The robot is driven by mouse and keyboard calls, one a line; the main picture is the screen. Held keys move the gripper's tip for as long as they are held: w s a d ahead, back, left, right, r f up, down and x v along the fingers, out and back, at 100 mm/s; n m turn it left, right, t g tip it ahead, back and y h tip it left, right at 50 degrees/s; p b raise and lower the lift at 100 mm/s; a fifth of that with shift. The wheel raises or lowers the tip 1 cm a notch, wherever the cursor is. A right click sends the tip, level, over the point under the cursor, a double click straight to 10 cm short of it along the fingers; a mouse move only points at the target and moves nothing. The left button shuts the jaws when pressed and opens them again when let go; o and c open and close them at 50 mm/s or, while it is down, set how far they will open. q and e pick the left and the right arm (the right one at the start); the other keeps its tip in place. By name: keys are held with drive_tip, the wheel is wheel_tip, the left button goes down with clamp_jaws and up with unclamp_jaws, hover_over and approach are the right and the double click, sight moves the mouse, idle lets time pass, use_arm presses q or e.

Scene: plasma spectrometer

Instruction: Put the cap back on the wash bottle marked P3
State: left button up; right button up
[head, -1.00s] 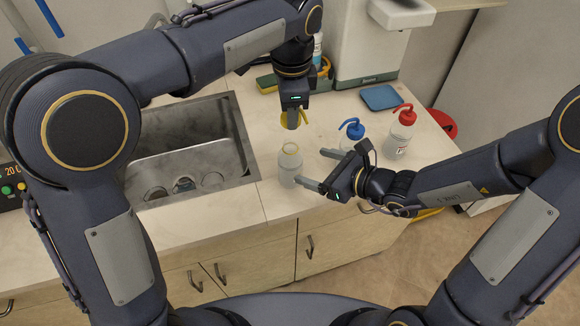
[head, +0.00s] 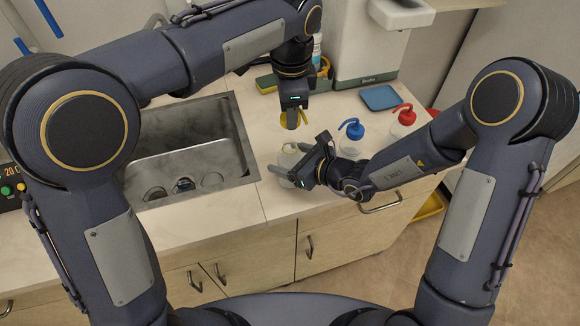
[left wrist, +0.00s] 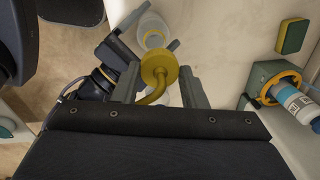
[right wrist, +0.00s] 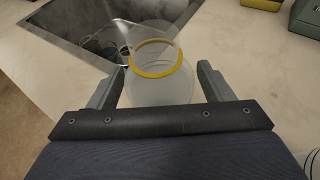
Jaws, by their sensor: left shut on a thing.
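My left gripper (head: 293,118) is shut on the yellow cap with its bent tube, held above the counter; the cap (left wrist: 158,68) shows between the fingers in the left wrist view. The uncapped, translucent bottle with a yellow ring at its neck (right wrist: 157,85) stands upright on the counter, below and slightly left of the cap in the head view. My right gripper (head: 290,163) is open around it, one finger on each side; gaps show between fingers and bottle in the right wrist view. No P3 marking is readable.
The sink (head: 170,165) lies left of the bottle. A blue-capped bottle (head: 351,137) and a red-capped bottle (head: 402,123) stand to the right. A blue tray (head: 380,97) and a white machine (head: 372,45) are behind. A sponge (left wrist: 293,36) lies near a bottle holder (left wrist: 273,82).

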drive_tip(key=c, duration=1.2)
use_arm(q)
hover_over(289, 144)
drive_tip(key=shift+f, duration=2.5)
use_arm(e)
drive_tip(key=shift+c, duration=0.2)
use_arm(q)
drive_tip(key=shift+f, duration=0.1)
drive_tip(key=shift+d+f, duration=0.1)
drive_tip(key=shift+f, duration=0.7)
drive_tip(key=shift+f, duration=0.55)
